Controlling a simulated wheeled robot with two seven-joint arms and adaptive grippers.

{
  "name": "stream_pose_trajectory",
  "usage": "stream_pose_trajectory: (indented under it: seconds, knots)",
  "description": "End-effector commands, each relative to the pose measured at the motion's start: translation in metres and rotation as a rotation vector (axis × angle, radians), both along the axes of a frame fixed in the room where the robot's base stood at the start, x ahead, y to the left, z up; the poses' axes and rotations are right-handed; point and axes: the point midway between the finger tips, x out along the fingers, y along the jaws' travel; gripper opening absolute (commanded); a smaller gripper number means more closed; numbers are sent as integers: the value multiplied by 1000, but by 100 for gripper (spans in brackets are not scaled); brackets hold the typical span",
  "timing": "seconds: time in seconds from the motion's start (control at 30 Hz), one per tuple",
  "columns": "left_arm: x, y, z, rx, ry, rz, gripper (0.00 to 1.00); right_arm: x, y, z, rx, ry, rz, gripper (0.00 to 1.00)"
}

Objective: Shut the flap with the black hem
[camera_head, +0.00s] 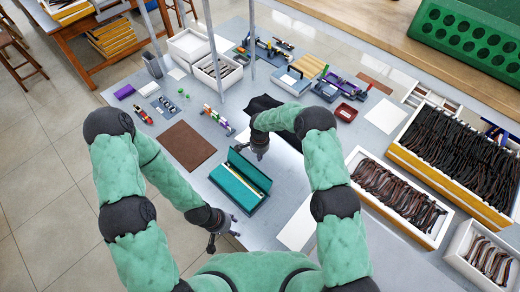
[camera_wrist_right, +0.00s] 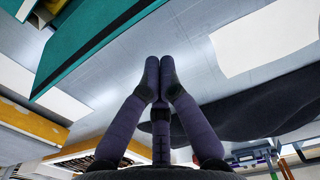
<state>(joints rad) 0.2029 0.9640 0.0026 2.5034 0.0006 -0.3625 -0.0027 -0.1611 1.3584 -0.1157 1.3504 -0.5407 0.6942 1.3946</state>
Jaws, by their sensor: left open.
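The teal case (camera_head: 238,190) lies on the table in front of me, a long box with its flap (camera_head: 251,170) standing up along the far side. A dark edge runs along that flap. The case also shows at the upper left of the right wrist view (camera_wrist_right: 92,36), cut off by the frame. My right gripper (camera_head: 260,153) is just beyond the raised flap, low over the table; in its wrist view its fingertips (camera_wrist_right: 159,62) meet with nothing between them. My left gripper (camera_head: 221,238) is open and empty at the near table edge, in front of the case.
A brown mat (camera_head: 187,146) lies left of the case. A black cloth (camera_head: 278,116) lies beyond my right gripper. A white sheet (camera_head: 299,226) lies right of the case. Trays of eyeglass frames (camera_head: 444,218) fill the right side. Bare table surrounds the case.

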Motion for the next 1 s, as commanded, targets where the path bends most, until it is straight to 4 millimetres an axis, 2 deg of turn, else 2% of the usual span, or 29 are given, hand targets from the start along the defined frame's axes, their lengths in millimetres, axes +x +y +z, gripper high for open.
stream_pose_trajectory:
  seconds: [0.03, 0.2, 0.37, 0.77, 1.0]
  knots:
    - [0, 0, 6, 0, 0, 0, 49, -4, 8, 11, 2, -6, 7, 0]
    - [0, 0, 10, 0, -1, 0, 49, -16, 20, 16, 1, -5, 5, 0]
    - [0, 0, 11, 0, -1, 0, 49, -21, 24, 17, 1, -6, 3, 0]
    - [0, 0, 10, 0, 0, 0, 49, -20, 24, 17, 0, -7, 3, 0]
    - [0, 0, -4, 0, 0, 0, 49, -9, 25, 15, -20, -28, 5, 0]
